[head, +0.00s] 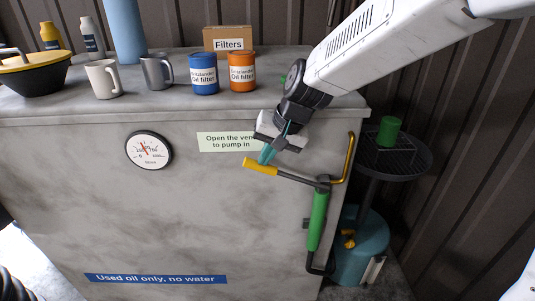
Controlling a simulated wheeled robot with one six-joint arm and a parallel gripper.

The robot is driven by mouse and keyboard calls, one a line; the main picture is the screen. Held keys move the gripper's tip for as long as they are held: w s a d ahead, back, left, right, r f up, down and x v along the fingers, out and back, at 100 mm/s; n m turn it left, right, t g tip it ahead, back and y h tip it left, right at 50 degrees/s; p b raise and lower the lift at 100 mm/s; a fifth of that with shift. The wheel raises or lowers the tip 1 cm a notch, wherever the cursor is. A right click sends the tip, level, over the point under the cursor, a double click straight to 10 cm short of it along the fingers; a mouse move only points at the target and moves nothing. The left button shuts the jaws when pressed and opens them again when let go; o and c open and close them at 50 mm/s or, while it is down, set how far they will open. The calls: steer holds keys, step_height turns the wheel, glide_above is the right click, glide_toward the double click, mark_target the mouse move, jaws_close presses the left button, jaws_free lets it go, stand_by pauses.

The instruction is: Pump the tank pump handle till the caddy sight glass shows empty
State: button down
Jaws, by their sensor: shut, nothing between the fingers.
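The pump handle is a dark lever with a yellow grip (260,166), running left from the top of the green pump (318,220) on the tank's (190,230) front face. My gripper (266,155), with teal fingers, is shut with nothing in it, its tips just above or against the yellow grip; I cannot tell if they touch. The teal caddy (362,245) stands on the floor at right, partly behind the tank and pump. A white strip (375,269) on its side may be the sight glass; its level cannot be read.
On the tank top stand a white mug (103,79), a grey jug (157,72), blue (204,75) and orange (242,72) filter cans and a Filters box (228,39). A round gauge (149,150) is on the front. A yellow pipe (350,158) and dark round tray (400,160) are at right.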

steer(key=shift+a+f+h, duration=0.4)
steer(key=shift+a+f, duration=0.05)
steer(key=shift+f, duration=0.1)
step_height(320, 180, down, 10)
steer(key=a+h, duration=0.2)
steer(key=h, duration=0.2)
steer(key=shift+s+a+r, duration=0.15)
steer(key=shift+a+r, duration=0.1)
steer(key=shift+a, duration=0.1)
steer(key=w+a+v, duration=0.1)
steer(key=v, duration=1.3)
steer(key=shift+a+r, duration=0.3)
steer(key=shift+r, duration=0.2)
steer(key=shift+s+n, duration=0.15)
steer(key=shift+n, duration=0.25)
